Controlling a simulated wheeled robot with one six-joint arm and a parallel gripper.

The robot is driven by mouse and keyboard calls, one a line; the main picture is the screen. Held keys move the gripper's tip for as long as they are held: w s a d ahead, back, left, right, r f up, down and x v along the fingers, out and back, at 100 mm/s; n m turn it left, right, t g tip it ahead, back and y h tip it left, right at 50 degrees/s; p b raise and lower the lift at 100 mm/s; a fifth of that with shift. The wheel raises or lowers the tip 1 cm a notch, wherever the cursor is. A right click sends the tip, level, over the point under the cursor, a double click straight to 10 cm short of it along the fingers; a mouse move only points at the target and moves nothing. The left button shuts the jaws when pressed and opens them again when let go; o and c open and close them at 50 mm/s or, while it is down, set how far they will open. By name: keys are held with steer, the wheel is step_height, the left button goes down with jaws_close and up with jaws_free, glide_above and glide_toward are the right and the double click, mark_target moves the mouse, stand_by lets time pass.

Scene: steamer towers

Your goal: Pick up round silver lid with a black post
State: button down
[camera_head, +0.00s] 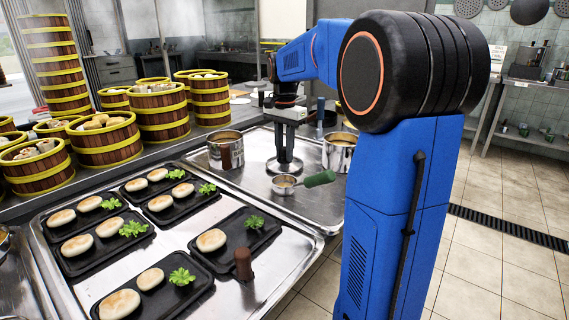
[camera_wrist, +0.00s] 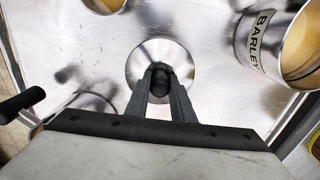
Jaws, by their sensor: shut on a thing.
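The round silver lid (camera_wrist: 137,62) shows in the wrist view as a shiny disc below my gripper (camera_wrist: 160,78). Its black post (camera_wrist: 161,84) stands between my two fingers, and they are shut on it. In the head view my gripper (camera_head: 285,150) points down over the lid (camera_head: 284,166), above the metal tray (camera_head: 255,182). The fingers and post are hard to tell apart there. I cannot tell whether the lid touches the tray or is slightly raised.
One silver pot (camera_head: 226,153) stands left of the lid, another (camera_head: 339,156) right. A BARLEY label shows on a pot (camera_wrist: 262,40) in the wrist view. A green-handled ladle (camera_head: 318,179) lies in front. Black plates with buns (camera_head: 236,240) and bamboo steamers (camera_head: 105,142) are left.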

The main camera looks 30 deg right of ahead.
mark_target(284, 147)
stand_by(0.4)
steer(key=shift+r, duration=0.75)
steer(key=shift+r, duration=0.2)
steer(key=shift+r, duration=2.45)
